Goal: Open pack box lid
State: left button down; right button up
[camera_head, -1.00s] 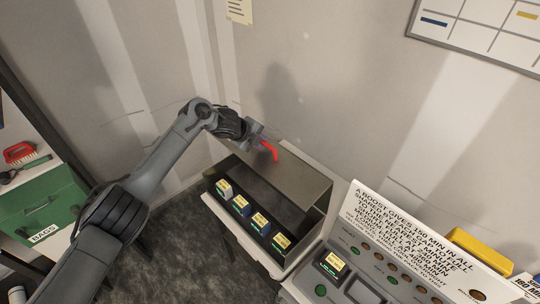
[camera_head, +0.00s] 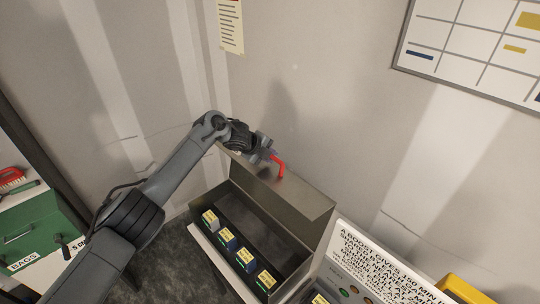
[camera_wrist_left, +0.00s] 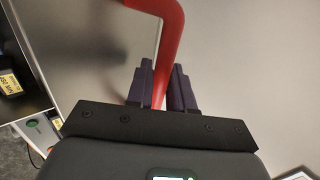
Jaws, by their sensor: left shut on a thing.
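The pack box (camera_head: 205,236) is a grey metal box. Its lid (camera_head: 295,197) is raised and tilted up at the back, leaving the inside visible. A bent red handle (camera_head: 280,168) stands on the lid. My left gripper (camera_head: 268,158) is shut on the red handle. In the left wrist view, the handle (camera_wrist_left: 171,42) runs down between the two dark fingers (camera_wrist_left: 161,88), and the grey lid surface (camera_wrist_left: 240,75) lies behind. Several packs with yellow labels (camera_head: 227,238) stand in a row along the box's front. My right gripper is not in view.
A sloped console (camera_head: 380,265) with printed text stands close to the box's right, with a yellow object (camera_head: 465,291) behind it. A green container (camera_head: 40,230) marked BAGS sits at the left. The wall (camera_head: 330,120) rises behind the lid.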

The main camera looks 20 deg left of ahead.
pick_arm(q)
jog(key=c, duration=1.2)
grip_release()
jog(key=b+v, duration=0.2)
jog(key=v, duration=0.7)
jog(key=shift+v, duration=0.95)
